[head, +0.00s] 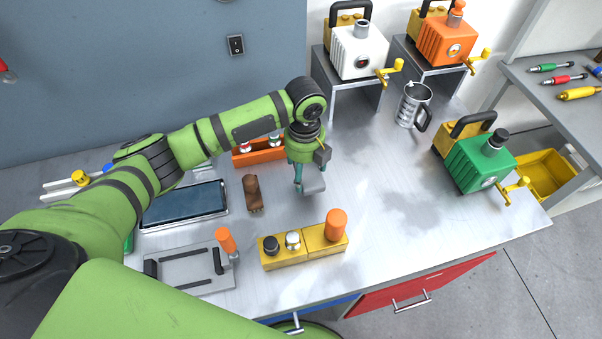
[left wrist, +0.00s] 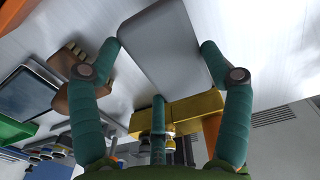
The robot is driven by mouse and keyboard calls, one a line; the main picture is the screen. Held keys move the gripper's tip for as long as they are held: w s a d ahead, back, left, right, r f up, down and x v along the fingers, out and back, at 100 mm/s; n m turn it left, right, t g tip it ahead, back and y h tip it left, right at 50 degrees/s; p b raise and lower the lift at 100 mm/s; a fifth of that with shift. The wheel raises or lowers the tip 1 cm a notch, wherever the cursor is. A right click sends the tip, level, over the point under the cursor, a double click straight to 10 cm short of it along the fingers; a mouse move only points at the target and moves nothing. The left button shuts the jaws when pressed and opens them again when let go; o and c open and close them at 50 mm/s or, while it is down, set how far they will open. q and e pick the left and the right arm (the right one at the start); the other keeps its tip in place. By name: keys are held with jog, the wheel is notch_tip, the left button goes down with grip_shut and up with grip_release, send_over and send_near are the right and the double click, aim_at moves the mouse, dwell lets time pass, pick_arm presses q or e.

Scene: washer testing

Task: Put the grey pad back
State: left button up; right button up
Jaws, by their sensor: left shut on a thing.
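The grey pad (head: 315,187) is a small flat plate with rounded corners, held above the metal worktop in the head view. My left gripper (head: 309,176) is shut on it. In the left wrist view the pad (left wrist: 160,42) fills the upper middle, with green fingers on both sides and a third finger below. I cannot tell the gap between pad and worktop. My right gripper is not in view.
A brown brush-like block (head: 252,193), a dark tablet (head: 185,205), a grey clamp fixture (head: 190,268) and a yellow block with knobs (head: 304,248) lie near. An orange tray (head: 258,155) is behind. A steel jug (head: 413,105) and green machine (head: 480,160) stand right. The worktop between is clear.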

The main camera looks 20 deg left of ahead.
pick_arm(q)
jog(key=shift+s+a+f, duration=0.25)
jog(key=shift+s+f, duration=0.05)
jog(key=shift+f, duration=0.15)
notch_tip(320, 180, down, 3)
jog(key=shift+f+p, duration=0.15)
jog(key=shift+p, duration=0.55)
jog(key=shift+f, duration=0.15)
jog(key=shift+f, duration=0.1)
jog(key=shift+f, duration=0.15)
jog(key=o, duration=1.1)
jog(key=shift+c, duration=0.2)
